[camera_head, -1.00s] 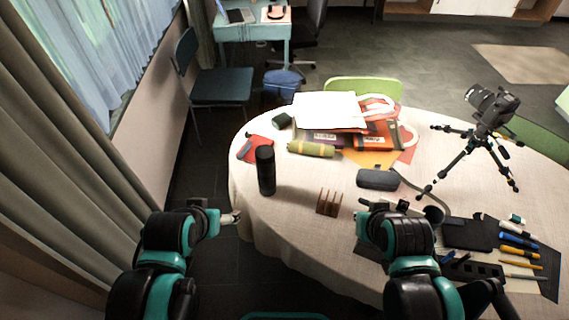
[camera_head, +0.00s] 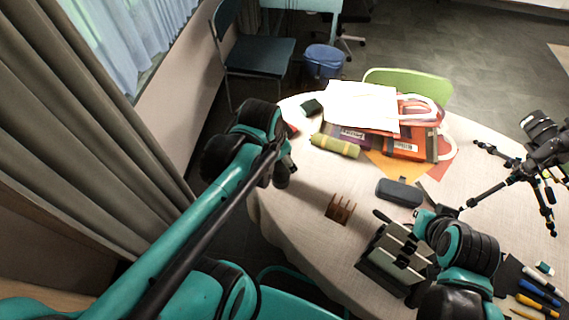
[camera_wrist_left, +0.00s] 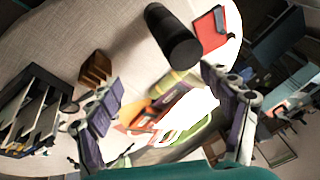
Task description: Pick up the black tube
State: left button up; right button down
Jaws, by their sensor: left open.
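The black tube (camera_wrist_left: 173,36) stands on the table in the left wrist view, its round end facing the camera.
The slatted rack (camera_head: 385,270) and a small brown wooden stand (camera_head: 340,209) are on the near side. A yellow-green roll (camera_head: 335,146), bags (camera_head: 365,110) and a dark case (camera_head: 399,193) lie farther back. A camera tripod (camera_head: 515,175) stands at right.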

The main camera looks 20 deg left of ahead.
pick_arm(q)
jog(key=m, duration=0.1)
jog(key=m+g+p, duration=0.3)
jog(key=m+g, duration=0.1)
jog(key=m, duration=0.4)
send_over(280, 166)
jog(key=w+a, duration=0.1)
jog(key=w, duration=0.1)
notch_tip(280, 166, down, 5)
jog(key=shift+w+r, duration=0.1)
jog(key=shift+w, duration=0.05)
jog(key=shift+w+a+f+m, duration=0.15)
jog(key=shift+f+m, duration=0.35)
jog(key=shift+f, duration=0.1)
notch_tip(280, 166, down, 3)
jog(key=shift+r, duration=0.1)
jog(key=f, duration=0.1)
jog(key=f+b, duration=0.1)
jog(key=f, duration=0.1)
jog(key=f+b, duration=0.1)
jog(key=f, duration=0.1)
jog(key=shift+w+f, duration=0.1)
jog(key=shift+w, duration=0.25)
jog(key=shift+c, duration=0.6)
grip_shut()
jog(key=shift+r, duration=0.2)
